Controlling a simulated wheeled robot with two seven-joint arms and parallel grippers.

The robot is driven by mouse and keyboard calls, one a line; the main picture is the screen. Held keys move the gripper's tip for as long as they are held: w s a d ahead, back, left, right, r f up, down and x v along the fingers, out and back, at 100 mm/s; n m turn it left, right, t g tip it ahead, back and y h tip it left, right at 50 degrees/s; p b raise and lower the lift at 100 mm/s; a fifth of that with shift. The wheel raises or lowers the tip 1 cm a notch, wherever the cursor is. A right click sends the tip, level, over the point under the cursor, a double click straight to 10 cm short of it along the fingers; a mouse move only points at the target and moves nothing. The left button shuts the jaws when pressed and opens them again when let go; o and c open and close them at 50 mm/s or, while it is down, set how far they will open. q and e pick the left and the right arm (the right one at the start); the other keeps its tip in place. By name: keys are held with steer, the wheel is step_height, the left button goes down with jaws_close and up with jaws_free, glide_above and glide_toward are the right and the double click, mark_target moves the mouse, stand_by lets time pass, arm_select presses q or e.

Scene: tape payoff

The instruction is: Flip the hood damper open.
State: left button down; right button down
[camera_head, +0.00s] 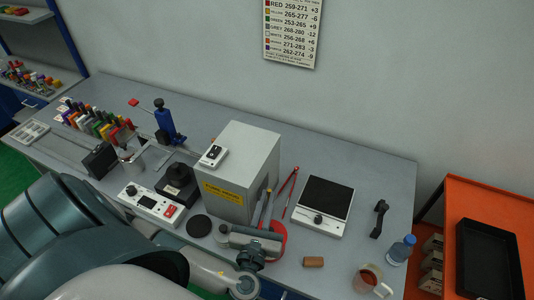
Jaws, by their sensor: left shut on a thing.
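The hood appears to be the grey box (240,170) with a yellow label on its front, standing mid-table. I cannot make out its damper clearly. A small white unit with a black knob (212,155) sits on its top left edge. My left gripper (262,240) is low in front of the hood's right corner, at the end of my arm from the lower left. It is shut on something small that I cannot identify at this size. Thin upright pieces, one yellowish (258,208), show just beyond it beside the hood. My right gripper is not in view.
A red long-handled tool (289,187) and a white-framed black plate (325,198) lie right of the hood. A control box (151,206) and coloured clamps (98,119) are left.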

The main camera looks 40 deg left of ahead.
arm_select(q)
steer(key=c, duration=1.8)
jaws_free()
steer(key=shift+c, duration=0.2)
steer(key=shift+s+d+f, duration=0.1)
steer(key=shift+s+d, duration=0.05)
steer(key=shift+s, duration=0.25)
steer(key=b+v, duration=0.5)
steer(key=v, duration=1.1)
steer(key=shift+s+b, duration=0.3)
steer(key=shift+d, duration=0.1)
